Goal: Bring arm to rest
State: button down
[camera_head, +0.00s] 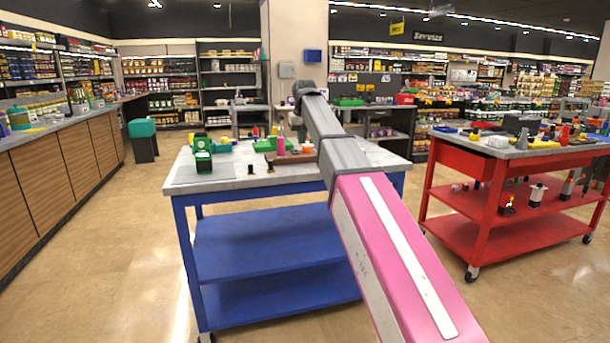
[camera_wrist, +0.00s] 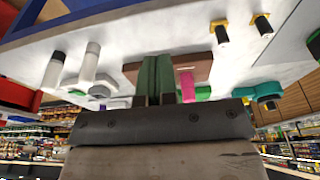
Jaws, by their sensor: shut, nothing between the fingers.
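My arm stretches forward in the head view, over the blue table (camera_head: 345,225) with a grey top. Its end is raised above the far side of the table, and the fingers are hidden there. In the wrist view, which looks upside down, my gripper (camera_wrist: 157,78) shows two green fingers pressed together with nothing between them. Behind the fingers are a brown tray (camera_wrist: 198,70) and a pink item (camera_wrist: 187,86) on the tabletop. I cannot tell the exact gap between the fingers and these items.
On the table stand a green device (camera_head: 203,160), a pink bottle (camera_head: 281,146) and small black-and-yellow pieces (camera_head: 270,166). Two white cylinders (camera_wrist: 90,62) show in the wrist view. A red cart (camera_head: 480,215) stands right, a wooden counter (camera_head: 60,165) left. Floor between counter and table is clear.

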jog(key=s+d+f+m, duration=0.1)
jog(key=s+d+f, duration=0.25)
jog(key=f, duration=0.65)
jog(key=s+d+f+g, duration=0.1)
jog(key=s+d+f, duration=0.25)
jog(key=f, duration=0.65)
jog(key=s+d+f+m, duration=0.1)
jog(key=s+d+f, duration=0.3)
jog(key=f, duration=0.5)
jog(key=s+d+f, duration=0.4)
jog(key=s+f, duration=0.5)
jog(key=s+d+f+m+g, duration=0.1)
jog(key=s+d+f, duration=0.4)
jog(key=s+f, duration=0.4)
jog(key=shift+f+g+h, duration=0.3)
jog(key=shift+f, duration=0.5)
jog(key=shift+d, duration=0.1)
jog(key=shift+w, duration=0.1)
